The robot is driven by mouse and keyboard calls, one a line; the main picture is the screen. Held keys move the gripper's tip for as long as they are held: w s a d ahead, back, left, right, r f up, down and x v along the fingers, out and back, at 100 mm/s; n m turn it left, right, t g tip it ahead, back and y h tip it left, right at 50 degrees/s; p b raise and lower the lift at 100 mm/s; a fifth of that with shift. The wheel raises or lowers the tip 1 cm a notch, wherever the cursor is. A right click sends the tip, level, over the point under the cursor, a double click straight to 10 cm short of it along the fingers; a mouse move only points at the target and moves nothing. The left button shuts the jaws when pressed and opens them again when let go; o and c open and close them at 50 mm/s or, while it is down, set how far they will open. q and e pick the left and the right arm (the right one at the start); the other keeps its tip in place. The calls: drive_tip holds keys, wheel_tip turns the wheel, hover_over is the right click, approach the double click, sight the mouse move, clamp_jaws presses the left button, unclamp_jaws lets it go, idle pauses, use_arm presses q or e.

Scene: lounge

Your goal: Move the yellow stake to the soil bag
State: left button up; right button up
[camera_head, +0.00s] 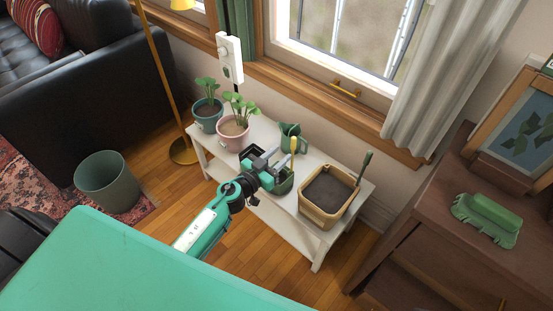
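The yellow stake (293,143) stands roughly upright on the white bench, just beyond my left gripper and close to a green watering can. Its lower part is hidden. The soil bag (319,212) is a tan, open-topped container filled with dark soil at the bench's right end. My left gripper (275,163) reaches over the middle of the bench, left of the soil bag. Its fingertips are near the stake, but I cannot tell whether they touch it or are open or shut. My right gripper is not in view.
A dark green tool (364,166) stands at the soil bag's far corner. A brown cabinet (430,220) stands right.

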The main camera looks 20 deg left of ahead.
sight(292, 145)
use_arm(q)
drive_tip(key=shift+x, duration=3.65)
clamp_jaws()
